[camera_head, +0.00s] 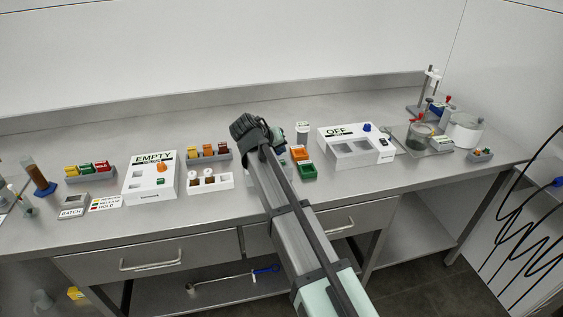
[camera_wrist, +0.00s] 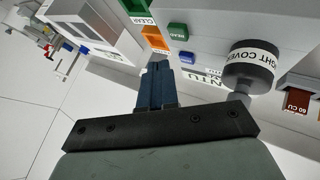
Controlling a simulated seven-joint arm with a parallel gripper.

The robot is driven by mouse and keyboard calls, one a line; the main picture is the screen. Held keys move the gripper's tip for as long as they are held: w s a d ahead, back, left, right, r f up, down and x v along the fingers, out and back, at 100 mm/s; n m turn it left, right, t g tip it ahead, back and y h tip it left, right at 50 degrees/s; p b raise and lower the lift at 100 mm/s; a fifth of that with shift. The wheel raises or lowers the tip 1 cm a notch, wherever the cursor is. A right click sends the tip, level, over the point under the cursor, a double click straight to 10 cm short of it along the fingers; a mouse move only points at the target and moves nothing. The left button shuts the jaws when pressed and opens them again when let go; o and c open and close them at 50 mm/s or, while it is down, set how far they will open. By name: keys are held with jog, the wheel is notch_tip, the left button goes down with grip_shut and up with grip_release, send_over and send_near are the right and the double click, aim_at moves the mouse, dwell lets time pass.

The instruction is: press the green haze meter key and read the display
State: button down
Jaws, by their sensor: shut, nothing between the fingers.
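In the wrist view, a green key (camera_wrist: 178,31) labelled READ stands on a white panel, which I take to be the haze meter (camera_wrist: 205,45). A blue key (camera_wrist: 187,57) is beside it. Large dark NTU lettering (camera_wrist: 215,80) shows upside down nearby, and no number is readable. My gripper (camera_wrist: 159,67) is shut and empty, its blue fingers apart from the green key in the picture; their height above it is unclear. In the head view, my arm hides the meter, and the dark wrist end (camera_head: 250,128) shows but not the fingertips.
A black light cover (camera_wrist: 250,65) stands right of the fingers in the wrist view. An orange bin (camera_wrist: 155,40) and a green bin (camera_wrist: 140,10) are close to them. A box reading OFF (camera_head: 355,147) stands right, and a box reading EMPTY (camera_head: 152,178) left.

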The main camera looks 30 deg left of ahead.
jog(key=shift+r, duration=1.7)
